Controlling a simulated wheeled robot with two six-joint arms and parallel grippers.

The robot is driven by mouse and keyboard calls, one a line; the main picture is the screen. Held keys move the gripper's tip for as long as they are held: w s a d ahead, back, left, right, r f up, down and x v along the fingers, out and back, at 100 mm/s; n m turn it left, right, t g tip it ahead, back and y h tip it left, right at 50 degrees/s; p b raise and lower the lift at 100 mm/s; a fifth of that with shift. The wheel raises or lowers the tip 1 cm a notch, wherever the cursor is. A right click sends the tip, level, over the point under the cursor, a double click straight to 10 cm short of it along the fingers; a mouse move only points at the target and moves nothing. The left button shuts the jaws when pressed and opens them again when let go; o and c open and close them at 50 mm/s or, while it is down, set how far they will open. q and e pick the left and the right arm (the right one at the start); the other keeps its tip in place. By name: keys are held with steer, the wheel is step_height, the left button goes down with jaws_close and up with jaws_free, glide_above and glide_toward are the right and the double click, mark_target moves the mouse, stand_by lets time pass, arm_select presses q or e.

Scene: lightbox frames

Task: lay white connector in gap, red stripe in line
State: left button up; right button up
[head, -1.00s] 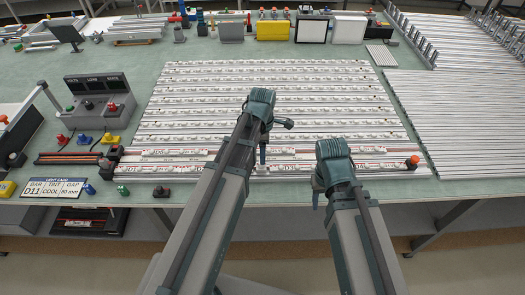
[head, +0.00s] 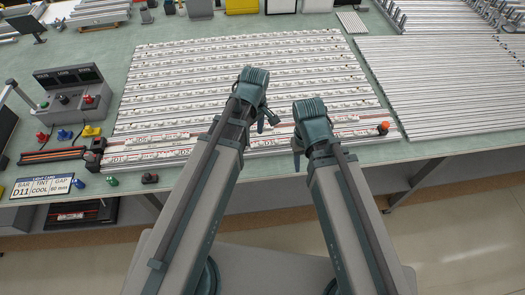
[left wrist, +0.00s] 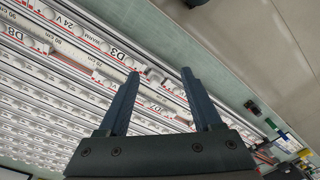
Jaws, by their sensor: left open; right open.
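Long white light bars with red markings (head: 170,150) lie in the front rows of the bench. In the left wrist view, a bar labelled D3 (left wrist: 100,47) lies just beyond my left gripper's fingers. I cannot pick out the white connector or the gap for certain among the white pieces; my arms hide part of the front row. My left gripper (head: 264,122) is over the front rows, its fingers apart and empty in the left wrist view (left wrist: 159,74). My right gripper (head: 298,160) is open near the bench's front edge, right of the left one.
A light card (head: 42,188) reads D11, COOL, 80 mm. A control box (head: 68,92) with buttons stands at the left. An orange knob (head: 383,128) sits at the front row's right end. Bare metal rails (head: 440,85) fill the right side.

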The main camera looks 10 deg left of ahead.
arm_select(q)
steer(key=s+d+m, duration=0.5)
steer(key=s+m, duration=0.4)
steer(key=m, duration=0.6)
steer(key=shift+d+y, duration=0.15)
steer(key=shift+y, duration=0.25)
